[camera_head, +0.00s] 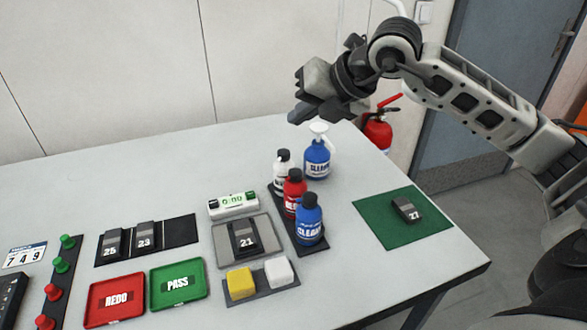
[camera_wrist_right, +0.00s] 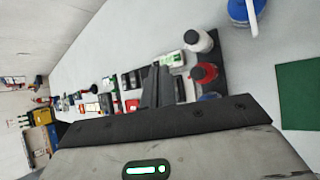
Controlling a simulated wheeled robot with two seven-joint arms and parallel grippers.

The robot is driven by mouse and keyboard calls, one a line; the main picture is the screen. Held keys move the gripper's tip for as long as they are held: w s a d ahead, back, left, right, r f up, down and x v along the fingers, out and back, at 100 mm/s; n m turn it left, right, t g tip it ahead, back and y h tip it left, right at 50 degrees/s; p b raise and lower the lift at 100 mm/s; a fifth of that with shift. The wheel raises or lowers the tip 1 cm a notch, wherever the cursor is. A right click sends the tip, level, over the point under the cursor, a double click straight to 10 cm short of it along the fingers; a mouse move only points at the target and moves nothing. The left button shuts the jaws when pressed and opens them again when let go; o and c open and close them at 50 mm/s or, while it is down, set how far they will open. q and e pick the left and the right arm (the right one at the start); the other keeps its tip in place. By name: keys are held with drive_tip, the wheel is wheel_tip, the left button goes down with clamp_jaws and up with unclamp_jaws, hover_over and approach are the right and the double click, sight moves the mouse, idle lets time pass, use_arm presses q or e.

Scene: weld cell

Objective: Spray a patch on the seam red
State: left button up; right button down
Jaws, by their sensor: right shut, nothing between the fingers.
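A red bottle (camera_head: 293,194) stands upright in a dark rack (camera_head: 313,248), between a white bottle (camera_head: 283,174) with a black cap and a blue bottle (camera_head: 309,220). My right gripper (camera_head: 298,116) is shut and empty, raised above the back of the table, behind and above the bottles. Its closed fingers show in the wrist view (camera_wrist_right: 157,86). My left gripper is out of view.
A blue pump bottle (camera_head: 317,158) stands behind the rack. Piece 27 (camera_head: 407,210) lies on a green mat (camera_head: 431,230). Pieces 25 and 23, red REDO tray (camera_head: 115,300), green PASS tray (camera_head: 178,283), timer (camera_head: 233,204) and yellow and white blocks are on the left and front.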

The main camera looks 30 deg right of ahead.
sight(300, 174)
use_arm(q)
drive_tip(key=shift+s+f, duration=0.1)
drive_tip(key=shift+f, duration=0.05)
